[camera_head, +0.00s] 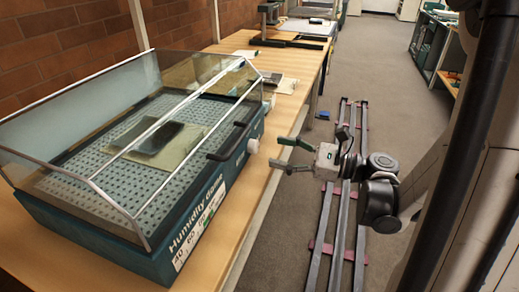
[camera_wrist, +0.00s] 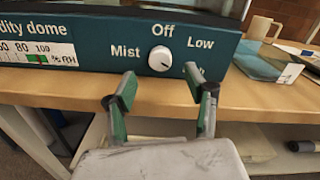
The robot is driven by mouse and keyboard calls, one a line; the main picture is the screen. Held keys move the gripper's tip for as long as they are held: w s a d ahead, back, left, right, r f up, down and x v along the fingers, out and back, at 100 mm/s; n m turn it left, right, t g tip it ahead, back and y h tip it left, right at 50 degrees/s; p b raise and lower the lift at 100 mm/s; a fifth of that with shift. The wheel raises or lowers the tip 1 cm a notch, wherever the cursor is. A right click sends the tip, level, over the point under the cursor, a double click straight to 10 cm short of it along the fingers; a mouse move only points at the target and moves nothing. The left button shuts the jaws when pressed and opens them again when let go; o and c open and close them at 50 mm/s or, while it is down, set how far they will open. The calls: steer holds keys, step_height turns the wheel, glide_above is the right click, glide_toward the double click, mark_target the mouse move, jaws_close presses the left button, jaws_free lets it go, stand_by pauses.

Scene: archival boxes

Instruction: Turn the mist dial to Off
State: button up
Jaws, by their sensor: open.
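The mist dial (camera_wrist: 160,58) is a round white knob on the teal front panel of the humidity dome (camera_head: 190,228). In the wrist view, "Mist" is printed left of it, "Off" above, "Low" to the upper right, and another label at the lower right is partly hidden by a finger. I cannot clearly tell where the dial points. The dial also shows in the head view (camera_head: 253,146). My gripper (camera_wrist: 161,88) is open and empty, its fingers apart below and to either side of the dial in the wrist view. In the head view my gripper (camera_head: 277,153) is clear of the dial.
A black handle (camera_head: 228,141) stands out from the dome's front near the dial. The wooden table edge (camera_wrist: 80,92) runs below the panel. The aisle floor (camera_head: 385,75) is mostly open.

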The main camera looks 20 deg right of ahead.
mark_target(257, 148)
steer(key=shift+b+x, duration=0.5)
steer(key=shift+x, duration=2.55)
steer(key=c, duration=1.1)
steer(key=shift+c, duration=0.2)
steer(key=n+b, duration=0.1)
steer(key=n, duration=0.2)
steer(key=shift+s+n, duration=0.1)
steer(key=shift+n, duration=2.2)
